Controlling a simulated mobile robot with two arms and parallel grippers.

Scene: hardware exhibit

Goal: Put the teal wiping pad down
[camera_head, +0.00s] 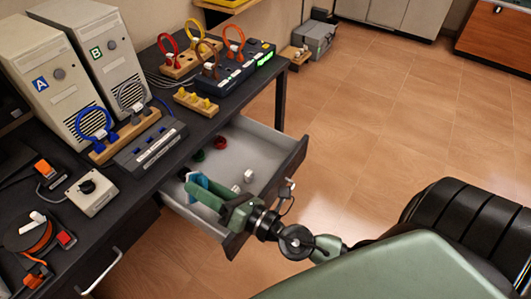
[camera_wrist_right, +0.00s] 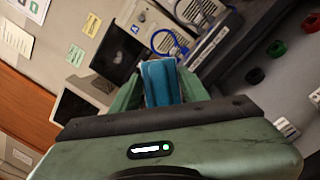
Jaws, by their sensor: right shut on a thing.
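My right gripper (camera_head: 207,190) is over the open drawer (camera_head: 259,138) in the head view. It is shut on the teal wiping pad (camera_head: 199,179), which shows as a blue block between the fingers. In the right wrist view the pad (camera_wrist_right: 161,82) sits between the two green fingers of the gripper (camera_wrist_right: 160,85). The fingers hide part of the pad in the head view. I cannot tell whether the pad touches the drawer. My left gripper does not show.
The drawer holds a red ring (camera_head: 220,142), a green ring (camera_head: 198,155) and small white pieces (camera_head: 248,176). The dark desk (camera_head: 160,172) bears two computer towers (camera_head: 48,80), a grey switch box (camera_head: 92,192) and an orange cable reel (camera_head: 27,232). The drawer's middle has bare floor.

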